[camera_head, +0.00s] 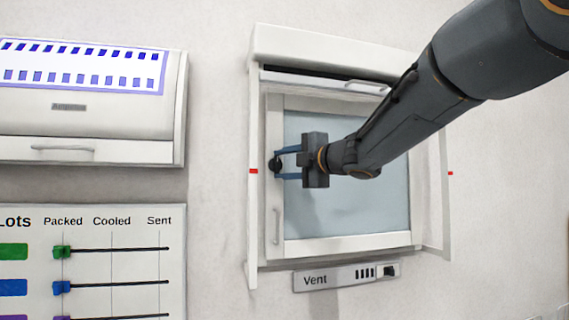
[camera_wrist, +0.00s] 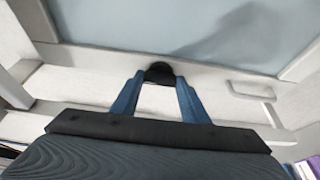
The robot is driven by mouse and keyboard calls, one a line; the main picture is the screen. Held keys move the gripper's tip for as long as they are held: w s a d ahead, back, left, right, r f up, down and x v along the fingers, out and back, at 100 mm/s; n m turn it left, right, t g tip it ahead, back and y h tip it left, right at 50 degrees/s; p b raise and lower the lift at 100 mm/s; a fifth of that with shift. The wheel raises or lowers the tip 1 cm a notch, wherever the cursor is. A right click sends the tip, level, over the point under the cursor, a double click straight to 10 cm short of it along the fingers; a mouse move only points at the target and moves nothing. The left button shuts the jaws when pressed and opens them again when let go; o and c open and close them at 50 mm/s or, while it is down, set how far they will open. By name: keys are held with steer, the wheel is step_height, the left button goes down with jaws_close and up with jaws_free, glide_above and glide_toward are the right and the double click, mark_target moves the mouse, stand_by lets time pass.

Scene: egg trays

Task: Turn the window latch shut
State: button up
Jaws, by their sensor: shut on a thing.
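The window (camera_head: 347,222) is a white frame with a pale blue pane on the wall. Its latch (camera_head: 275,164) is a small black knob on the left side of the frame. In the wrist view the latch (camera_wrist: 159,72) sits between the two blue fingertips. My gripper (camera_head: 280,165) reaches in from the right across the pane, with its blue fingers shut on the latch. The fingers also show in the wrist view (camera_wrist: 158,82). Most of the latch is hidden by the fingers, so I cannot tell which way it is turned.
A white handle (camera_head: 276,226) is on the left frame below the latch. A blind with a handle (camera_head: 367,86) is above the pane. A "Vent" panel (camera_head: 346,275) is below. A white cabinet (camera_head: 100,150) and a slider board (camera_head: 120,225) are at left.

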steer(key=o, duration=1.1)
steer(key=shift+c, duration=0.2)
steer(key=b+v, duration=0.2)
steer(key=v, duration=0.5)
steer(key=shift+s+d, duration=0.2)
steer(key=shift+s, duration=0.1)
